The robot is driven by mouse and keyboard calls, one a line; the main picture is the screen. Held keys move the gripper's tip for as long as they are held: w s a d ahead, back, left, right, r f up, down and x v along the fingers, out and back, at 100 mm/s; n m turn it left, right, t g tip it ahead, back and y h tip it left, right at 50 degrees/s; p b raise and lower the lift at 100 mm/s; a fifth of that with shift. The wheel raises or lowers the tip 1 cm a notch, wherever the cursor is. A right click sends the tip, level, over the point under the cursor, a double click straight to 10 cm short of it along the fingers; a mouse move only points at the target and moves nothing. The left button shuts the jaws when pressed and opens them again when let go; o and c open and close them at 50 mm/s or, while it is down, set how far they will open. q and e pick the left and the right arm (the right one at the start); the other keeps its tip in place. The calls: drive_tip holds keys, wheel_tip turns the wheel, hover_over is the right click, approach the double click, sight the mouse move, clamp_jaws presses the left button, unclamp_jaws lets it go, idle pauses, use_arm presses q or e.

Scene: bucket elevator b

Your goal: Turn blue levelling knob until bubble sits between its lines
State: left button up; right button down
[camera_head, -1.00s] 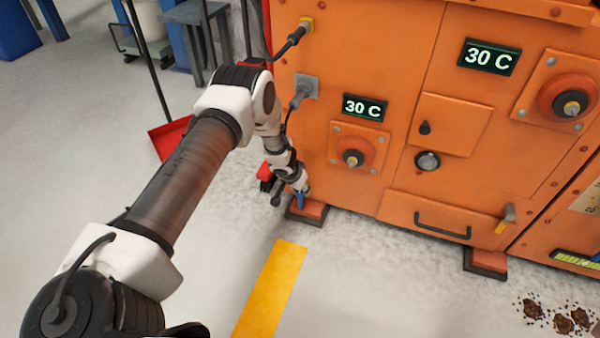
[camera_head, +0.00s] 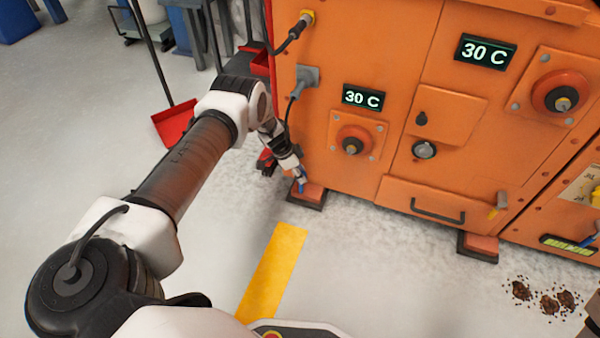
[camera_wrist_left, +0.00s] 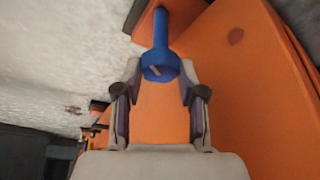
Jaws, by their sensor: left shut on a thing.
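The blue levelling knob (camera_head: 301,187) stands at the orange foot at the machine's lower left corner. My right gripper is out of view.
The orange machine (camera_head: 330,150) stands close beside my left wrist, with a plug and cable (camera_head: 306,78) above. A red dustpan (camera_head: 174,124) is at the left. Brown debris (camera_head: 548,304) lies at the lower right.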

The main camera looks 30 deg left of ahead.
use_arm(q)
drive_tip(key=shift+f+m+g, duration=0.1)
drive_tip(key=shift+m+g, duration=0.2)
drive_tip(key=shift+m, duration=0.3)
drive_tip(key=o, duration=1.1)
drive_tip(key=shift+a, duration=0.1)
drive_tip(key=shift+o, duration=0.2)
